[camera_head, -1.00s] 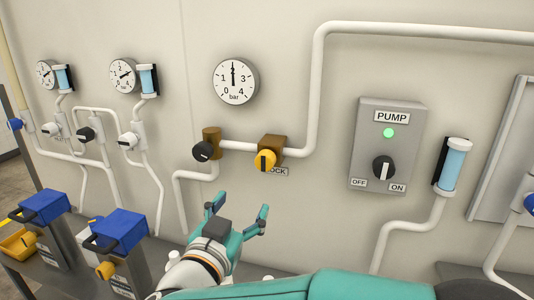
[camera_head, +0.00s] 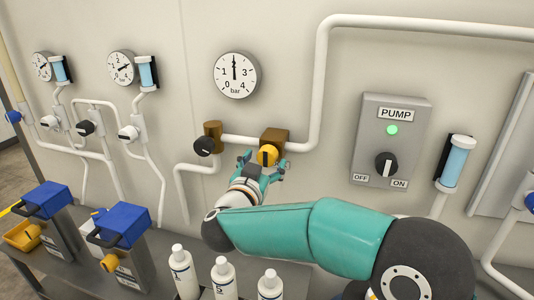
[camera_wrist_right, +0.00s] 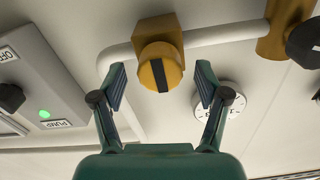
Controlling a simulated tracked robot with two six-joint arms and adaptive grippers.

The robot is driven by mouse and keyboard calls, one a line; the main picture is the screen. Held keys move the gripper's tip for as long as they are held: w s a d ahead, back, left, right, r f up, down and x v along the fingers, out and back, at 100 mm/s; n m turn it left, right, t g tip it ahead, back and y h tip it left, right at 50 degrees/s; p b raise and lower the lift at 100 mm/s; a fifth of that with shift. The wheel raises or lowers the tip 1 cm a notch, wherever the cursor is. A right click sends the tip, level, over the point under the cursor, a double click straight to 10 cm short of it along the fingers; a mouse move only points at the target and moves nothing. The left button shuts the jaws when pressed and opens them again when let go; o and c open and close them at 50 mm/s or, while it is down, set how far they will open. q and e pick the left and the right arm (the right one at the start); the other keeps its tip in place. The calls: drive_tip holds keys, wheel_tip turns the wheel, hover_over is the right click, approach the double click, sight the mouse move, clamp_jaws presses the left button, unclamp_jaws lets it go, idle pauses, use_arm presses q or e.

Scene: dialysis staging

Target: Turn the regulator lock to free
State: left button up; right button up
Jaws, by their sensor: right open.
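The regulator lock is a yellow knob (camera_head: 267,155) with a black bar, on a brown block (camera_head: 275,137) in the white pipe on the wall. My right gripper (camera_head: 264,162) is open just in front of the knob in the head view and partly covers it and its label. In the right wrist view the yellow knob (camera_wrist_right: 160,70) shows between and beyond the open fingertips (camera_wrist_right: 160,78), touching neither. Its black bar is nearly upright there, slightly tilted. My left gripper is in neither view.
A black knob (camera_head: 204,145) sits on a brown fitting left of the lock. A round gauge (camera_head: 236,75) hangs above. The pump box (camera_head: 391,138) with a green light is to the right. Several white bottles (camera_head: 223,277) and blue-topped canisters (camera_head: 121,228) stand on the grey bench below.

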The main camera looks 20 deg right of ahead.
drive_tip(key=shift+x, duration=1.15)
drive_tip(key=c, duration=1.2)
